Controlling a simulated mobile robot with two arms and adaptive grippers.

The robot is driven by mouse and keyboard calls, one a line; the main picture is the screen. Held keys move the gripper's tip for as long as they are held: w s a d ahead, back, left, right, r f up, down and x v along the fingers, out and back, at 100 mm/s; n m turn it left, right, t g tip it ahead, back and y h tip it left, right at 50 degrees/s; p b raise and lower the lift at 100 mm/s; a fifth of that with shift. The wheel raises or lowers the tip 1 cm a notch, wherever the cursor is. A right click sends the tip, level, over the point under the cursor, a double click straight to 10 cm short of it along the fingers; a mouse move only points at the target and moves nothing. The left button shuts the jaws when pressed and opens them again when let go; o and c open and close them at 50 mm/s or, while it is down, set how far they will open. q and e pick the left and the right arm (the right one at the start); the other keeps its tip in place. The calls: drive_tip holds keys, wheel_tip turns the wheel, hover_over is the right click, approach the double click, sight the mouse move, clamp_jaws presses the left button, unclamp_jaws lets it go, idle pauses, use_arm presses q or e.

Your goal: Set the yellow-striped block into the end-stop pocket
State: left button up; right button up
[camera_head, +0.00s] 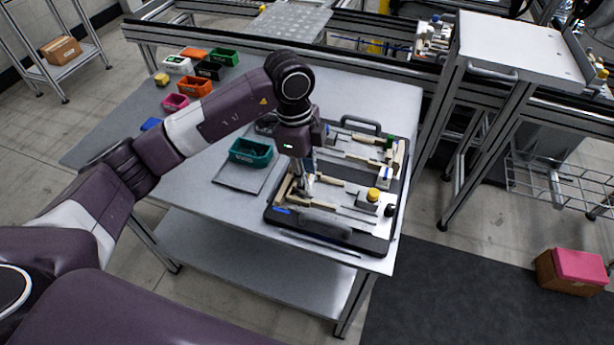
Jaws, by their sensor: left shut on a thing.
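A dark pallet plate (374,243) with a carry handle lies on the metal table and bears several fixtures with pale wooden strips. My left gripper (305,187) points down over the plate's left part, its fingers close among the wooden strips. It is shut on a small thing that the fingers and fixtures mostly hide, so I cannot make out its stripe. A grey block with a yellow top (373,195) sits on the plate to the right of the gripper. I cannot tell which fixture is the end-stop pocket. My right gripper is out of view.
A teal bin (250,152) stands left of the plate, near a flat grey sheet (238,180). Several small coloured bins stand at the table's back left. A tall metal cart (511,48) stands to the right. The table's left front (200,200) is clear.

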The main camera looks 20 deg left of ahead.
use_arm(q)
drive_tip(key=shift+a, duration=0.1)
drive_tip(key=o, duration=1.1)
wheel_tip(320, 180, up, 12)
drive_tip(key=a, duration=0.1)
drive_tip(key=shift+a, duration=0.15)
